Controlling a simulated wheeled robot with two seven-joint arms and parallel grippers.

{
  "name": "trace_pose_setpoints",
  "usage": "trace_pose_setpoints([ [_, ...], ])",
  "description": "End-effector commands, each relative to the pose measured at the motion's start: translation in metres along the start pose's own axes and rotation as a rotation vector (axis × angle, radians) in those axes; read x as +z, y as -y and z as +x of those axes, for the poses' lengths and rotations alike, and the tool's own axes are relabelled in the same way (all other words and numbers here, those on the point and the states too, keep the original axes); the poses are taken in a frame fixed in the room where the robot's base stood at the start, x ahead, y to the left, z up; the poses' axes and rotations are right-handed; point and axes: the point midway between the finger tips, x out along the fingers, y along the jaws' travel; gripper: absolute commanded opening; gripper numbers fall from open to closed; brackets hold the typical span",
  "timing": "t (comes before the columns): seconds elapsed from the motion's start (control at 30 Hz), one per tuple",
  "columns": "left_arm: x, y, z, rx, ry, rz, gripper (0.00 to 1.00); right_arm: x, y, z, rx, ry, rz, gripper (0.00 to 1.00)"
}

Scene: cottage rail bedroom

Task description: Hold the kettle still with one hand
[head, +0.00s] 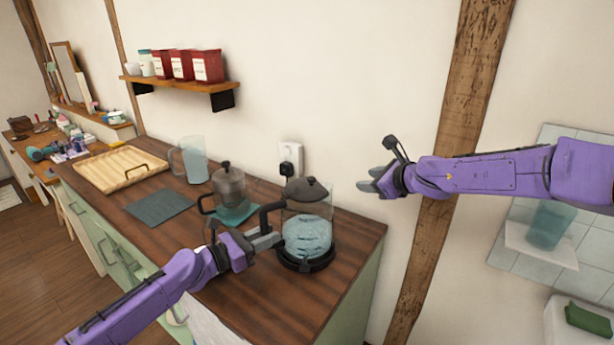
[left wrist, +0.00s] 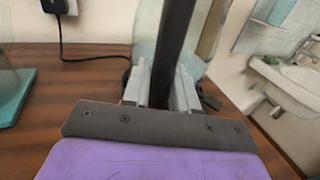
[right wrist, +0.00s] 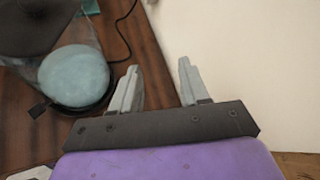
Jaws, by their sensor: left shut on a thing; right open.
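The kettle (head: 308,232) is a glass jug with bluish water, a dark lid and a black handle, on a black base (head: 306,262) near the counter's right end. My left gripper (head: 268,239) is shut on the black handle, which runs between its fingers in the left wrist view (left wrist: 172,85). My right gripper (head: 368,184) is open and empty, in the air to the right of the kettle and above it. The right wrist view shows the kettle's water (right wrist: 74,76) left of the open fingers (right wrist: 158,88).
A French press (head: 229,190) stands on a teal mat behind the kettle's left side. A clear pitcher (head: 192,160), a dark mat (head: 160,207) and a wooden tray (head: 118,168) lie further left. A wall socket (head: 290,158) with a plug is behind. A shelf (head: 180,83) holds red canisters.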

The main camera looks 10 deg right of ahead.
Motion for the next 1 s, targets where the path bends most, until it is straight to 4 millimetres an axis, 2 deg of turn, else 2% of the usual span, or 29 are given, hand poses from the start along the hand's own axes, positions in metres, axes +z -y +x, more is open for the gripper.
trace_pose_setpoints([
  [0.03, 0.001, 0.000, 0.000, -0.001, 0.002, 0.000, 0.00, -0.008, -0.026, 0.007, 0.080, 0.049, 0.072, 0.45],
  [0.1, 0.001, 0.000, 0.000, -0.001, 0.002, 0.000, 0.00, -0.010, -0.057, 0.010, 0.173, 0.125, 0.152, 0.45],
  [0.23, 0.001, 0.000, 0.000, 0.000, 0.001, 0.000, 0.00, 0.001, -0.089, -0.004, 0.288, 0.288, 0.276, 0.45],
  [0.43, 0.001, 0.000, 0.000, 0.000, 0.002, -0.001, 0.00, 0.021, -0.092, -0.039, 0.336, 0.501, 0.317, 0.45],
  [0.6, 0.002, 0.001, 0.000, -0.001, 0.002, 0.000, 0.00, 0.029, -0.088, -0.050, 0.333, 0.564, 0.308, 0.45],
  [0.77, 0.002, 0.001, 0.000, -0.002, 0.002, 0.000, 0.00, 0.042, -0.095, -0.031, 0.337, 0.562, 0.305, 0.45],
  [1.0, 0.002, 0.000, 0.000, -0.001, 0.002, 0.000, 0.00, 0.075, -0.107, 0.016, 0.336, 0.563, 0.304, 0.45],
])
